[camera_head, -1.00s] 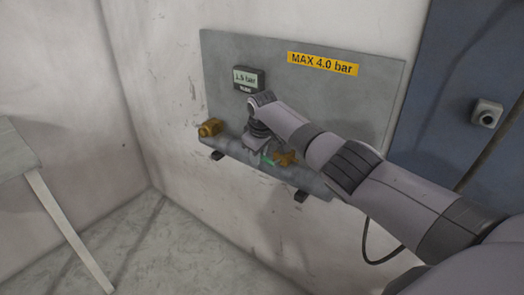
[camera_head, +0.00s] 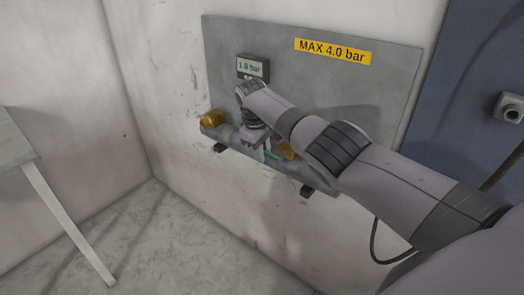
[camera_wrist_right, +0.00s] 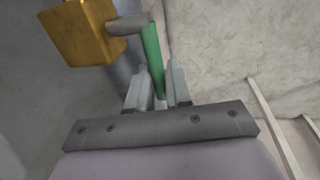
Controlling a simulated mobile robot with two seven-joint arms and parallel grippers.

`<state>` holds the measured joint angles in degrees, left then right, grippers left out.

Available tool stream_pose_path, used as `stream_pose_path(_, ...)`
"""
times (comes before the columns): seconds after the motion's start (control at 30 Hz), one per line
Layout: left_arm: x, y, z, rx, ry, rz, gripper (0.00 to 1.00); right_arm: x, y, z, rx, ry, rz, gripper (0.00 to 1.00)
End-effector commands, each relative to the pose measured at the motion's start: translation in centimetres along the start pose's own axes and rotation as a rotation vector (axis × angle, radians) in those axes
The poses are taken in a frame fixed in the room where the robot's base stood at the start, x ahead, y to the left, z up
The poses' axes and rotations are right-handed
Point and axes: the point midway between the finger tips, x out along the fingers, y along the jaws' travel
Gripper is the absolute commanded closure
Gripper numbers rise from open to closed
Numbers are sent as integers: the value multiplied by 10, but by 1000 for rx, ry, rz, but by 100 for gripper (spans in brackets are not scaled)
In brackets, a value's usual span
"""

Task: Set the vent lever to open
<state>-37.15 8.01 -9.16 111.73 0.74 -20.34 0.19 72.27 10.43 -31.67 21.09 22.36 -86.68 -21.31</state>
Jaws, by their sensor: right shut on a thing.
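The vent lever is a green handle (camera_head: 269,154) low on the wall panel, mostly hidden by my right arm in the head view. In the right wrist view the green lever (camera_wrist_right: 152,50) runs down from a grey stem on a brass valve block (camera_wrist_right: 83,32). My right gripper (camera_wrist_right: 161,78) is shut on the lower end of the lever. In the head view the right gripper (camera_head: 260,147) is partly hidden by its own wrist. My left gripper is not in view.
A grey panel (camera_head: 385,95) carries a yellow "MAX 4.0 bar" label (camera_head: 333,51) and a display (camera_head: 252,67) reading 1.0 bar. Another brass fitting (camera_head: 212,118) sits at the pipe's left end. A table (camera_head: 12,150) stands at left; the floor between is clear.

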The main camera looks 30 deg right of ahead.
Motion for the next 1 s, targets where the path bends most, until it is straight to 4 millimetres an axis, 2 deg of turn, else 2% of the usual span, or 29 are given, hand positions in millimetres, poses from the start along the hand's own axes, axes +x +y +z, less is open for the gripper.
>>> stream_pose_path(0.03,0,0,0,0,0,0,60,2,-1,2,-1,-7,-2,78)
stream_pose_path(0.07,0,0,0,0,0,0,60,2,-1,2,-1,-7,-2,68)
stream_pose_path(0.1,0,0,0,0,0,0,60,2,-1,2,-1,-6,-2,65)
stream_pose_path(0.47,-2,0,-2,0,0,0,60,-4,0,0,0,-2,-1,65)
stream_pose_path(0.9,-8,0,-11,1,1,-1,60,-60,0,0,0,-2,-1,65)
stream_pose_path(1.0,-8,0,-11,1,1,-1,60,-68,0,1,0,-3,-2,65)
